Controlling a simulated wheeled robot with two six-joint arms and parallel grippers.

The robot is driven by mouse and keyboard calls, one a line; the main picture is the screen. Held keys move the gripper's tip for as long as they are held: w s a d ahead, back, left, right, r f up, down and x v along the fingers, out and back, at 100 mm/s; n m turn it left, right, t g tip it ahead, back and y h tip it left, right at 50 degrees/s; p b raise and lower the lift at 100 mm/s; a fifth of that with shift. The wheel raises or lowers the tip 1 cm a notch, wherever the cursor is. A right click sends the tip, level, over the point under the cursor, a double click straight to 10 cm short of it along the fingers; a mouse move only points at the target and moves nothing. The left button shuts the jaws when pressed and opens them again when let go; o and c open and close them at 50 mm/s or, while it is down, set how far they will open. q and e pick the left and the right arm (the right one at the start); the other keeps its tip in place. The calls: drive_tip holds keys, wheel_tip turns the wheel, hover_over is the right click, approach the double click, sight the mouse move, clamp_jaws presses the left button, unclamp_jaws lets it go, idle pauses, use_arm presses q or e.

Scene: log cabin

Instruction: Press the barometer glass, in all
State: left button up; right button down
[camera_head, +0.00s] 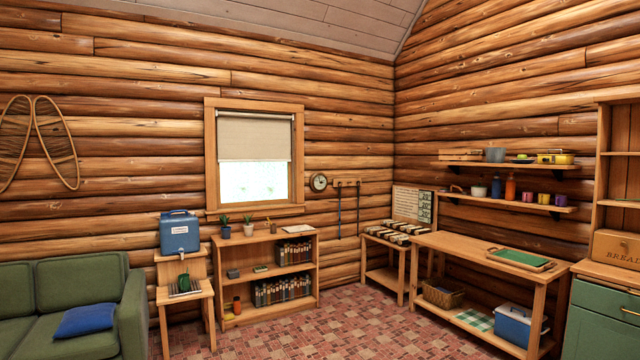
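A small round dial with a pale face and dark rim (319,182) hangs on the log wall, just right of the window. It looks like the barometer, but its markings are too small to read. Neither of my grippers shows in the head view, and nothing is touching the dial.
Below and left of the dial stands a low bookshelf (266,275) with potted plants on top. A peg rail (347,182) is right of the dial. A small table (383,271) and workbench (470,248) stand further right. The tiled floor (340,335) in front is clear.

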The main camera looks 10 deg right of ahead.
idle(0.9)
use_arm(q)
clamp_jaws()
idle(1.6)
